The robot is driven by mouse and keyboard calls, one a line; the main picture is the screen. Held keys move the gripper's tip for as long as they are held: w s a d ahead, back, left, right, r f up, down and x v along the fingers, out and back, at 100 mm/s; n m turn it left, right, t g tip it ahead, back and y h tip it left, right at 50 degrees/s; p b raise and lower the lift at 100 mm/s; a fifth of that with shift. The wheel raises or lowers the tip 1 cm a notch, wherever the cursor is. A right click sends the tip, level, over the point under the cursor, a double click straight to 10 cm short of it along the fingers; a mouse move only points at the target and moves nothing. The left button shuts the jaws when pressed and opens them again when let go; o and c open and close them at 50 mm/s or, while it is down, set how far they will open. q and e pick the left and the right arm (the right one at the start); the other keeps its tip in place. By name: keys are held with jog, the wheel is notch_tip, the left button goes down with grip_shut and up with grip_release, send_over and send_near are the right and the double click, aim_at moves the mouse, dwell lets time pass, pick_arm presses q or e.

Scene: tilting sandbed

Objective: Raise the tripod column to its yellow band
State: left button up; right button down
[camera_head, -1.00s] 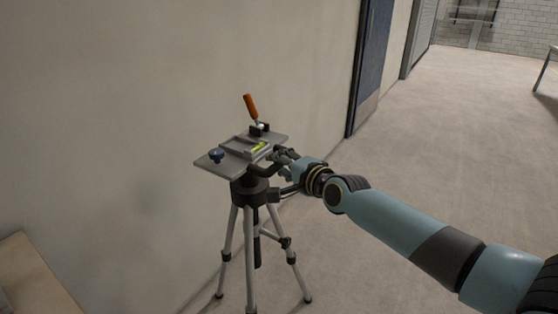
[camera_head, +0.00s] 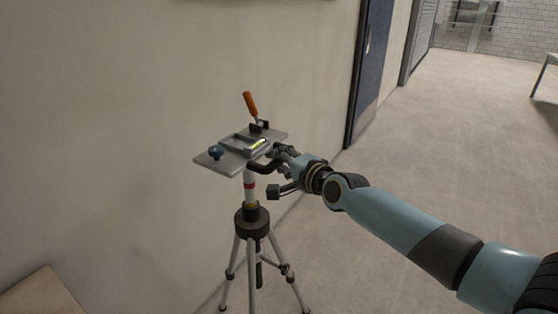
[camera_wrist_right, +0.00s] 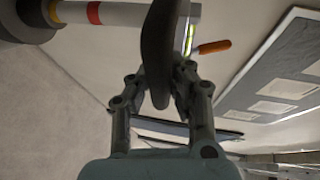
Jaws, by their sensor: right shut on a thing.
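The tripod (camera_head: 252,222) stands on the floor with its legs spread. Its pale column (camera_head: 250,175) shows between the black collar and the head plate (camera_head: 225,158). A red band (camera_head: 250,185) is partway up the column. A yellow band (camera_head: 250,205) shows just above the collar; in the right wrist view the yellow band (camera_wrist_right: 53,12) lies next to the dark collar (camera_wrist_right: 25,20). My right gripper (camera_head: 275,158) is shut on the dark handle (camera_wrist_right: 157,45) under the plate. A dark knob (camera_head: 273,191) sits beside the column. My left gripper is out of view.
A plain wall (camera_head: 120,110) runs close behind the tripod. A wooden surface (camera_head: 45,295) is at the lower left. A blue door (camera_head: 370,70) stands behind.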

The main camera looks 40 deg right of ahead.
jog(key=c, duration=1.2)
grip_release()
jog(key=shift+r, duration=0.4)
jog(key=shift+c, duration=0.2)
jog(key=shift+o, duration=0.4)
jog(key=shift+d+f, duration=0.1)
jog(key=shift+f, duration=0.1)
jog(key=s+r, duration=0.2)
jog(key=s, duration=0.9)
jog(key=shift+s+r, duration=0.15)
jog(key=shift+s, duration=0.25)
